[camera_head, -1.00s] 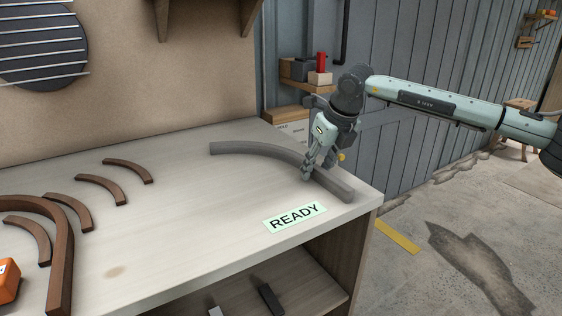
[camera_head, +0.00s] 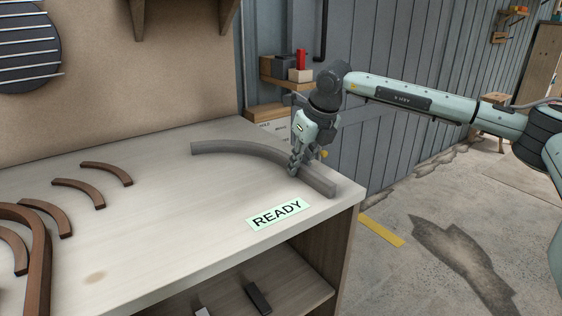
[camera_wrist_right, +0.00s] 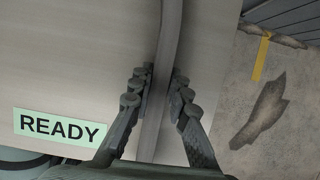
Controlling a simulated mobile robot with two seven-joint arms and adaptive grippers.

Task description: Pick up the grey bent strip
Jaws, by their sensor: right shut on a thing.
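The grey bent strip (camera_head: 238,147) curves across the right part of the workbench in the head view. It runs from the back middle to near the right front corner. My right gripper (camera_head: 296,168) comes down over its right portion, fingers pointing down. In the right wrist view the fingers (camera_wrist_right: 160,84) sit on both sides of the strip (camera_wrist_right: 169,38), shut on it. The strip looks to be at bench level; any small gap under it cannot be told. My left gripper is not in view.
A green READY label (camera_head: 279,214) lies on the workbench (camera_head: 160,225) in front of the strip. Several brown curved pieces (camera_head: 107,172) lie at left. Boxes (camera_head: 287,70) stand on a shelf behind my right gripper. The bench's right edge drops to the floor.

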